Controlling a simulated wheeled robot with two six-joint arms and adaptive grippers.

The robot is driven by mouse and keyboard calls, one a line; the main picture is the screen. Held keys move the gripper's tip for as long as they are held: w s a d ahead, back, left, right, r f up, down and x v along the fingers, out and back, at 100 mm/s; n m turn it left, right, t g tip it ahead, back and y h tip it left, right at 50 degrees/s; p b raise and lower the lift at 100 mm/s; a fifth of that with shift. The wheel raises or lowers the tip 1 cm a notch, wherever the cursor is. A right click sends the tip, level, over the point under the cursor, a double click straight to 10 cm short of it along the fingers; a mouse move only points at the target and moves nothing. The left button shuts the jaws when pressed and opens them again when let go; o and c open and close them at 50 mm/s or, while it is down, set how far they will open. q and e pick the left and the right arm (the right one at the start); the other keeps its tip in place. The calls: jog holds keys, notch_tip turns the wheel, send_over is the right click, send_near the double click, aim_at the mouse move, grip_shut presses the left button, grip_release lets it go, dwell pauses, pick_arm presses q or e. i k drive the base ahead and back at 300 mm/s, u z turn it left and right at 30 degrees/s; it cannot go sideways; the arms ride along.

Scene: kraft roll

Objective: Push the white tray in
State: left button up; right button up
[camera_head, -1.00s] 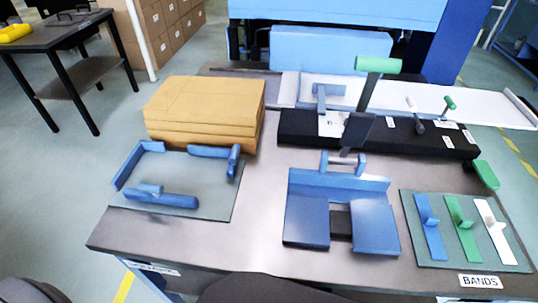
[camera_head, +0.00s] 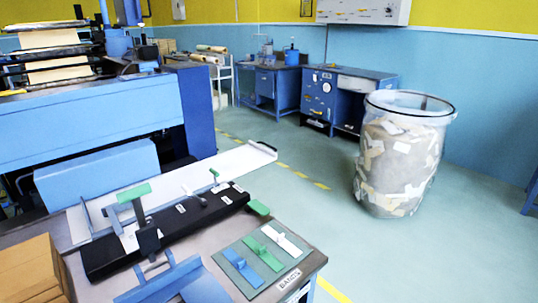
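The white tray (camera_head: 225,167) is a long, flat white slide lying behind the black bar on the worktable. Its right end sticks out past the table over the floor and has a raised lip with a dark edge (camera_head: 264,147). Its left part runs behind the black bar (camera_head: 165,232) and the green-handled lever (camera_head: 134,194), which partly hide it. Neither of my grippers shows in this view.
A green mat (camera_head: 239,266) with blue, green and white band tools lies at the table's right corner. A cardboard stack (camera_head: 30,272) sits at lower left. A clear bin of paper scraps (camera_head: 398,160) stands on the floor to the right. Floor between is free.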

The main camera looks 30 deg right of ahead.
aim_at(166, 187)
jog(key=k, duration=0.15)
jog(key=z, duration=2.4)
jog(key=i, duration=3.9)
jog(key=u, duration=3.75)
jog(key=i, duration=1.45)
jog(key=u, duration=0.25)
